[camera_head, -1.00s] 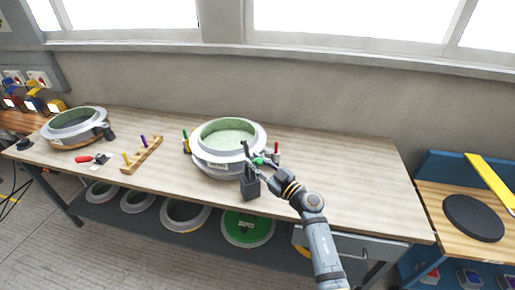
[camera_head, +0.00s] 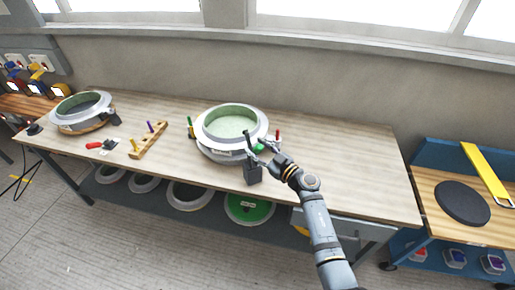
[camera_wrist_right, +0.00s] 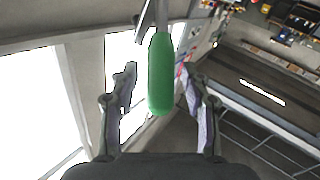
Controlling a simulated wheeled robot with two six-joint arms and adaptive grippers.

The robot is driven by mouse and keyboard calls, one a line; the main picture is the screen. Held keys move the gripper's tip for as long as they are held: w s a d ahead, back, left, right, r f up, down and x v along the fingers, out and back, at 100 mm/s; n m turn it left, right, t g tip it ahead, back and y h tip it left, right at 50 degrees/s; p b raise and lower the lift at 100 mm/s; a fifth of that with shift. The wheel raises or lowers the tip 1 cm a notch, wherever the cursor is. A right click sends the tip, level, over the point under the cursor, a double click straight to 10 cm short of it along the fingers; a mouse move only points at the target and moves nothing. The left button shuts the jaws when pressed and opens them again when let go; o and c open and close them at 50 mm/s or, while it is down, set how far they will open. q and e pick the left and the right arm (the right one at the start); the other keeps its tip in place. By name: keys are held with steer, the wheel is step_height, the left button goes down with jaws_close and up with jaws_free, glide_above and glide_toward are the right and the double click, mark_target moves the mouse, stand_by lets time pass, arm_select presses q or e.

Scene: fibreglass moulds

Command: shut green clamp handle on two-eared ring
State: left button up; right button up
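A grey-white two-part ring mould with a pale green inside (camera_head: 204,127) stands on the workbench, left of my right arm. Its green clamp handle (camera_head: 261,148) is a small patch at the ring's right side, partly hidden by my right gripper (camera_head: 252,143). In the right wrist view the green handle (camera_wrist_right: 161,75) points toward the palm between the two fingers of my right gripper (camera_wrist_right: 160,77). The fingers are apart, with a gap on each side of the handle. A metal clamp part shows beyond it. My left gripper is not in view.
Green and red upright pins flank the ring. A wooden rack (camera_head: 149,140) with pegs, red-handled tool (camera_head: 95,145) and second ring (camera_head: 62,117) are further left. The bench is clear at right.

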steer(key=shift+s+d, duration=0.1)
steer(key=v, duration=1.1)
steer(key=shift+s+d, duration=0.25)
